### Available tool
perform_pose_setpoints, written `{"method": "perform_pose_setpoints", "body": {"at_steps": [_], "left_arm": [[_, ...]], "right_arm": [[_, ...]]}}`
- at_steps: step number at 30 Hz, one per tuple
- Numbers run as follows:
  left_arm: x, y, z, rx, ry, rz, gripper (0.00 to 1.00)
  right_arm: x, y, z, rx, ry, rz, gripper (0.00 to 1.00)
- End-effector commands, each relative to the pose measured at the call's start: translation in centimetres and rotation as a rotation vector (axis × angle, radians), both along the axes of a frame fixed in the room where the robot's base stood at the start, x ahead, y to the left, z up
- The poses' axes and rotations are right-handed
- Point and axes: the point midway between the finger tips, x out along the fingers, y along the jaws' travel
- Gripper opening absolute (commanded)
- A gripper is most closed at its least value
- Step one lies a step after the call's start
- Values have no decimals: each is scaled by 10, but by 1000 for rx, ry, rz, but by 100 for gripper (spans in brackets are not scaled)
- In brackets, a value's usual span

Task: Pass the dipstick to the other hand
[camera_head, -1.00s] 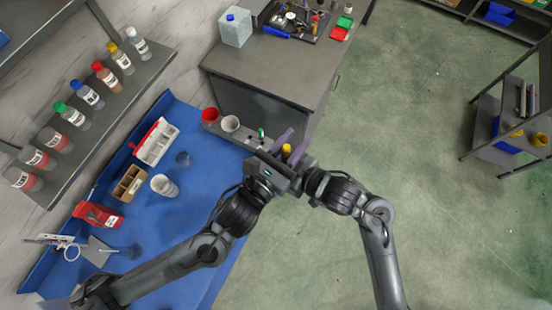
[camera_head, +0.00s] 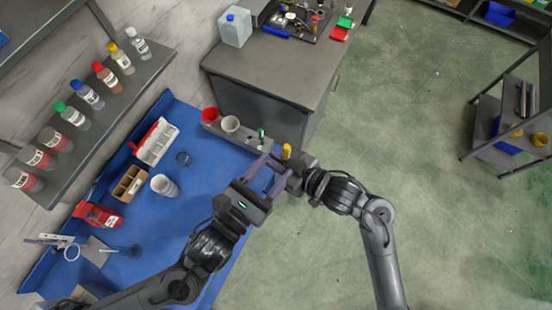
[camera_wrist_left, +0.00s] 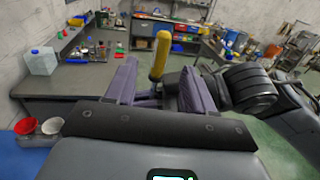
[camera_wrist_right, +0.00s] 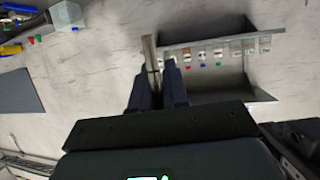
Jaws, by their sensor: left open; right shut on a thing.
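The dipstick has a yellow handle (camera_head: 286,151), which stands up by my right gripper (camera_head: 297,172) in the head view. My right gripper is shut on the dipstick; its fingers (camera_wrist_right: 158,72) are close together in the right wrist view. My left gripper (camera_head: 278,165) is open, its two purple-grey fingers spread. In the left wrist view the yellow handle (camera_wrist_left: 160,56) shows upright between the open left fingers (camera_wrist_left: 158,80), with the right gripper behind. I cannot tell whether the left fingers touch the dipstick. Its lower part is mostly hidden.
A blue bench mat (camera_head: 205,180) holds a cup (camera_head: 164,186), a wooden box (camera_head: 130,183) and a white bin (camera_head: 156,143). A grey holder with a red cup (camera_head: 209,115) and a white cup (camera_head: 230,124) lies beyond the grippers. Open green floor is on the right.

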Motion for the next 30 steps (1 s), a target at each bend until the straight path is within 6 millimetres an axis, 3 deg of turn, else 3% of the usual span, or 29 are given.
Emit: {"method": "perform_pose_setpoints", "body": {"at_steps": [6, 14, 23, 30], "left_arm": [[-23, 19, 0, 0, 1, 0, 54], [-31, 26, -1, -87, 86, 2, 54], [-33, 29, -39, -415, 615, 87, 54], [-17, 47, -62, -831, 1089, 362, 54]], "right_arm": [[0, 0, 0, 0, 0, 0, 0], [0, 0, 0, 0, 0, 0, 0], [0, 0, 0, 0, 0, 0, 0], [0, 0, 0, 0, 0, 0, 0]]}}
